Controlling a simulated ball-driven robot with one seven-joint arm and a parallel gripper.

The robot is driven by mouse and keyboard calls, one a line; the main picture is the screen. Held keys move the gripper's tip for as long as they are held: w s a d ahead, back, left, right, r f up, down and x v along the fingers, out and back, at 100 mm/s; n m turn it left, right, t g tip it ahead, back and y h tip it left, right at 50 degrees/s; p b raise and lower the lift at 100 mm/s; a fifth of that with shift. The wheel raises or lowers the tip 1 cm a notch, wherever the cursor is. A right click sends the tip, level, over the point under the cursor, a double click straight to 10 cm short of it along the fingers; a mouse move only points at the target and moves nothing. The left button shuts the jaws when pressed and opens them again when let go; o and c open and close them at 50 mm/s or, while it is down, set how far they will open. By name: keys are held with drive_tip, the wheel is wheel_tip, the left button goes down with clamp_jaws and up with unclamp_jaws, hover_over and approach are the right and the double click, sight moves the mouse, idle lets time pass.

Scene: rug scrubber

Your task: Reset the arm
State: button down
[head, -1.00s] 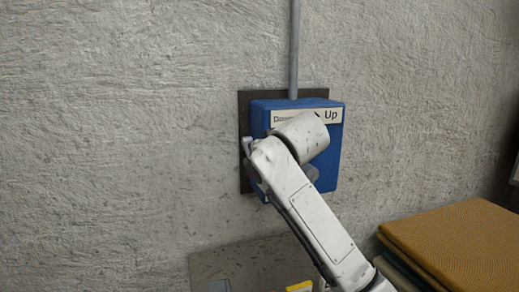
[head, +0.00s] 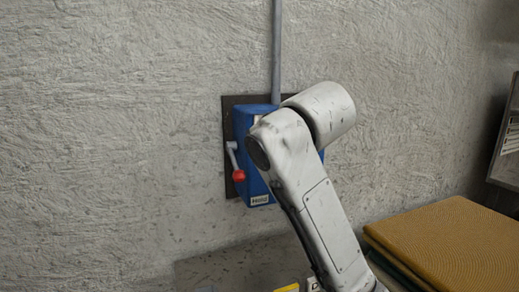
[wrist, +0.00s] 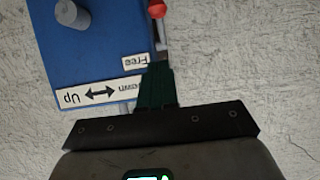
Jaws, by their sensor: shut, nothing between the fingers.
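My gripper (wrist: 157,88) is shut and empty, its dark green fingers together in the wrist view. The fingertips appear over the edge of the blue control box (wrist: 95,50), near its "Free" label (wrist: 136,62). I cannot tell how far off the box they are. In the head view my white arm (head: 305,170) hides the gripper and much of the blue box (head: 244,130). A grey lever (head: 232,157) with a red knob (head: 239,176) points down at the box's left side. The red knob (wrist: 157,9) also shows past the fingertips in the wrist view.
A grey pipe (head: 276,50) runs up the rough wall (head: 120,110) from the box. A stack with a mustard-coloured top (head: 450,240) is at the lower right. A dark shelf (head: 506,150) stands at the right edge.

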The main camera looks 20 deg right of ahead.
drive_tip(key=s+f+g, duration=0.2)
drive_tip(key=s+f, duration=0.3)
drive_tip(key=f, duration=0.7)
drive_tip(key=s+d+f+g+y, duration=0.15)
drive_tip(key=s+f, duration=0.35)
drive_tip(key=f, duration=0.7)
drive_tip(key=s+f+g+h, duration=0.1)
drive_tip(key=s+f+g, duration=0.2)
drive_tip(key=s+f, duration=0.55)
drive_tip(key=s+d+f+g, duration=0.2)
drive_tip(key=s+f, duration=0.7)
drive_tip(key=s, duration=0.3)
drive_tip(key=s+d+f+g, duration=0.2)
drive_tip(key=s+f+g, duration=0.1)
drive_tip(key=s+f, duration=0.6)
drive_tip(key=s+h, duration=0.1)
drive_tip(key=s, duration=0.3)
drive_tip(key=shift+d+f+m, duration=0.3)
drive_tip(key=shift+f, duration=0.05)
